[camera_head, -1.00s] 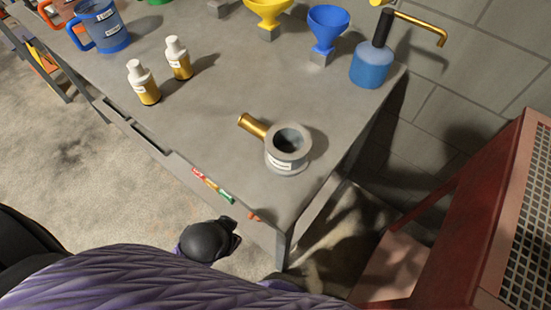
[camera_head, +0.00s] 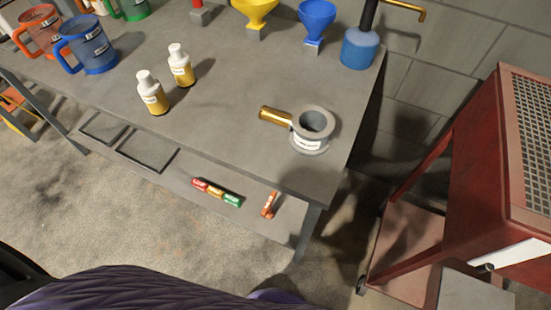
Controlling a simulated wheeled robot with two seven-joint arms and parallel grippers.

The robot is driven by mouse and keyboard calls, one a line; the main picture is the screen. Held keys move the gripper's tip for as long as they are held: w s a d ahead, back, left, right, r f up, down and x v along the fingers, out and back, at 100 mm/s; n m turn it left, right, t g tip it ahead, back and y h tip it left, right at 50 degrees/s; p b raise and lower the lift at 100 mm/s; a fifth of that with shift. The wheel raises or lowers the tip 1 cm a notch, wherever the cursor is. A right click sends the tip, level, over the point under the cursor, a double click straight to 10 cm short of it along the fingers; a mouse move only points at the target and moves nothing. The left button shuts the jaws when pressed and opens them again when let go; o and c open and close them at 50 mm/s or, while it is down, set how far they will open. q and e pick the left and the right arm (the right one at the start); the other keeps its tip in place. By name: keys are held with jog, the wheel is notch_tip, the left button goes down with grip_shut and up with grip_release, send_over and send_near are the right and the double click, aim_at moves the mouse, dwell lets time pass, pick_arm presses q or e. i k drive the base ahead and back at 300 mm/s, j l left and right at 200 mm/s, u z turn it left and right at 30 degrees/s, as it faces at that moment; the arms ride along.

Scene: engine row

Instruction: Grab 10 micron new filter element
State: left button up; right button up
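No thing in view can be read for certain as the 10 micron new filter element; the labels are too small. A grey ring-shaped part (camera_head: 313,130) with a dark hollow and a white label stands near the right front corner of the workbench (camera_head: 220,125). A gold cylinder (camera_head: 275,117) lies against its left side. Two bottles, the front one (camera_head: 152,93) and the rear one (camera_head: 181,66), stand to the left with white caps, white labels and yellow-gold lower parts. Neither of my grippers shows.
Blue (camera_head: 88,45) and orange (camera_head: 43,30) jugs stand at the back left. Yellow (camera_head: 256,12) and blue (camera_head: 318,18) funnels and a blue pump bottle (camera_head: 359,48) line the back. A red cart (camera_head: 500,160) stands right. The bench's middle is clear.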

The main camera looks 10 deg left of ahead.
aim_at(180, 62)
jog(key=k+j+z, duration=0.35)
jog(key=k+j, duration=0.15)
jog(key=j, duration=2.15)
jog(key=k, duration=0.85)
jog(key=i+j+z, duration=0.15)
jog(key=i+j, duration=0.15)
jog(key=i+j+z, duration=0.1)
jog(key=i+j, duration=0.2)
jog(key=j, duration=0.15)
jog(key=i+j+z, duration=0.15)
jog(key=i+j, duration=0.15)
jog(key=i+j+z, duration=0.15)
jog(key=i+j, duration=0.15)
jog(key=j, duration=0.2)
jog(key=i+j+z, duration=0.15)
jog(key=j, duration=0.35)
jog(key=i, duration=0.05)
